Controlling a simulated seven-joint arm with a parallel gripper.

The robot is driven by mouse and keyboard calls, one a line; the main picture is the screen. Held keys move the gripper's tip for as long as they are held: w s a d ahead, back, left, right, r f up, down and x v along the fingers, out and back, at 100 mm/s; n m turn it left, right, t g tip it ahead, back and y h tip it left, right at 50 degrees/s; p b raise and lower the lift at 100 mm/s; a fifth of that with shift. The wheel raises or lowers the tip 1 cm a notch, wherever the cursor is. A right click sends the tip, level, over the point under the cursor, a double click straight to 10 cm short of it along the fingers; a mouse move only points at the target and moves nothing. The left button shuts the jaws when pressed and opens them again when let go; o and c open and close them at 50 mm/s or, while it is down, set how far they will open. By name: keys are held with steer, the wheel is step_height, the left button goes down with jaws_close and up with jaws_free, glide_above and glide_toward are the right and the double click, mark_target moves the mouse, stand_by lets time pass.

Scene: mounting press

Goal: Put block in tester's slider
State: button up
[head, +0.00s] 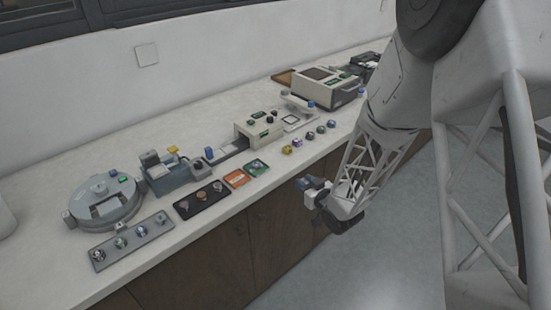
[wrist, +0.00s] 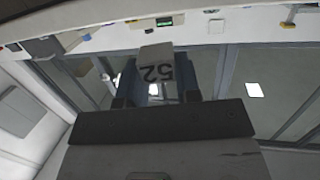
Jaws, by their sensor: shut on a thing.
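My gripper (head: 310,190) is in front of the bench, over the floor side, below the counter's height or near it. In the wrist view my gripper (wrist: 155,88) is shut on a pale grey block (wrist: 156,70) with the dark number 52 on its face, upside down in the picture. The block is held clear of every surface. A cream device (head: 259,130) with a flat grey slide (head: 228,149) reaching out to its left stands mid-bench; it may be the tester with its slider. The slide's details are too small to tell.
A round grey machine (head: 105,203) and a blue-grey machine (head: 172,174) stand on the left. A grey tray (head: 151,237) and a black tray (head: 218,202) lie along the front edge. Several small coloured pieces (head: 298,141) sit right of centre. A large cream box (head: 325,95) stands further back.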

glide_toward(276, 160)
steer(key=w+a, duration=0.2)
steer(key=w, duration=0.1)
steer(key=w+a+r, duration=0.1)
steer(key=w, duration=0.1)
steer(key=shift+w, duration=0.1)
stand_by(0.4)
steer(key=shift+r+x, duration=0.1)
steer(key=shift+x, duration=0.6)
steer(key=shift+r+x, duration=0.15)
steer(key=shift+x, duration=0.6)
steer(key=shift+w+a+r, duration=0.1)
steer(key=shift+w+a, duration=0.25)
steer(key=shift+w, duration=0.1)
steer(key=shift+f, duration=0.2)
steer(key=o, duration=0.9)
steer(key=shift+v, duration=3.9)
